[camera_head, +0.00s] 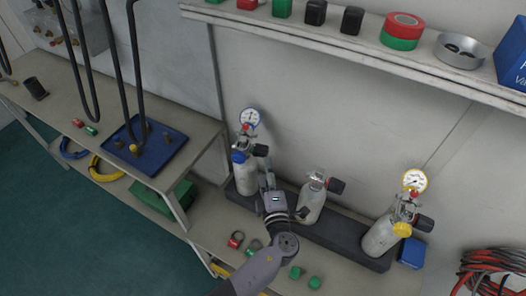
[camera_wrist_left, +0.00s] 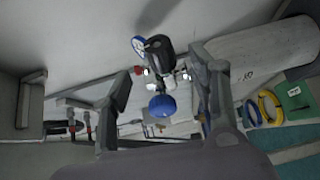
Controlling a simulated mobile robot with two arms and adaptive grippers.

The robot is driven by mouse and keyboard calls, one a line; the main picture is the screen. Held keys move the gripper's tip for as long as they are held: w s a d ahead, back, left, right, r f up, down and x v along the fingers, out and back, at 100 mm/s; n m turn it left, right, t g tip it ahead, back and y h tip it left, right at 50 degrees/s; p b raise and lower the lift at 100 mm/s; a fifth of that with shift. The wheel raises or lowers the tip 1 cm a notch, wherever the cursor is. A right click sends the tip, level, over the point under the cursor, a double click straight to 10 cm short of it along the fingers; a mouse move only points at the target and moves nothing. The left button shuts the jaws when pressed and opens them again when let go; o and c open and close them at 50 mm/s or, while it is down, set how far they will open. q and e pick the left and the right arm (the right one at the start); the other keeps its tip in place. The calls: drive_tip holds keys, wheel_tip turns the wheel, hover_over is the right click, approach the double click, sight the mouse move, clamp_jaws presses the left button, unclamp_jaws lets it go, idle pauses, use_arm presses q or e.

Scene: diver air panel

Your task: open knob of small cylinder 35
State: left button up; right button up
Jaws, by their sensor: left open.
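Three small grey cylinders stand against the wall in the head view: a left one (camera_head: 244,178) with a blue-rimmed gauge (camera_head: 249,118), a middle one (camera_head: 311,204) without a gauge, and a right one (camera_head: 380,238) with a yellow-rimmed gauge (camera_head: 414,180). I cannot read which is 35. My left gripper (camera_head: 266,168) is just right of the left cylinder, near its valve. In the left wrist view, the open left gripper (camera_wrist_left: 165,88) has a black knob (camera_wrist_left: 159,58) and a blue knob (camera_wrist_left: 162,106) ahead between its fingers, apparently untouched. My right gripper is out of view.
The cylinders stand in a dark base (camera_head: 340,226) on a lower bench. A shelf (camera_head: 300,33) with small blocks and tape rolls runs above. Red and green fittings lie in front. A blue tray (camera_head: 140,152) is on the left table; red cables (camera_head: 490,270) lie at right.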

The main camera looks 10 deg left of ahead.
sight(263, 152)
use_arm(q)
drive_tip(key=x, duration=0.7)
drive_tip(key=shift+w, duration=0.25)
drive_tip(key=shift+w+a+f, duration=0.1)
drive_tip(key=shift+w+a, duration=0.05)
drive_tip(key=shift+w, duration=0.25)
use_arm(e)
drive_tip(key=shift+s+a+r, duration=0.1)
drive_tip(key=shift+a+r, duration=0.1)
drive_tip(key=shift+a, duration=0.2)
use_arm(q)
drive_tip(key=c, duration=1.2)
drive_tip(key=shift+f+b, duration=0.2)
drive_tip(key=shift+b, duration=0.25)
drive_tip(key=n+t+y+b, duration=0.1)
drive_tip(key=t+b, duration=0.1)
drive_tip(key=b, duration=0.5)
drive_tip(key=n+t+y+b, duration=0.1)
drive_tip(key=n+t+b, duration=0.1)
drive_tip(key=b, duration=0.6)
drive_tip(key=shift+f+t+y, duration=0.15)
drive_tip(key=shift+t+y, duration=0.15)
drive_tip(key=shift+t, duration=0.4)
drive_tip(key=shift+r+n+b, duration=0.25)
drive_tip(key=shift+n+b, duration=0.15)
drive_tip(key=shift+b, duration=0.2)
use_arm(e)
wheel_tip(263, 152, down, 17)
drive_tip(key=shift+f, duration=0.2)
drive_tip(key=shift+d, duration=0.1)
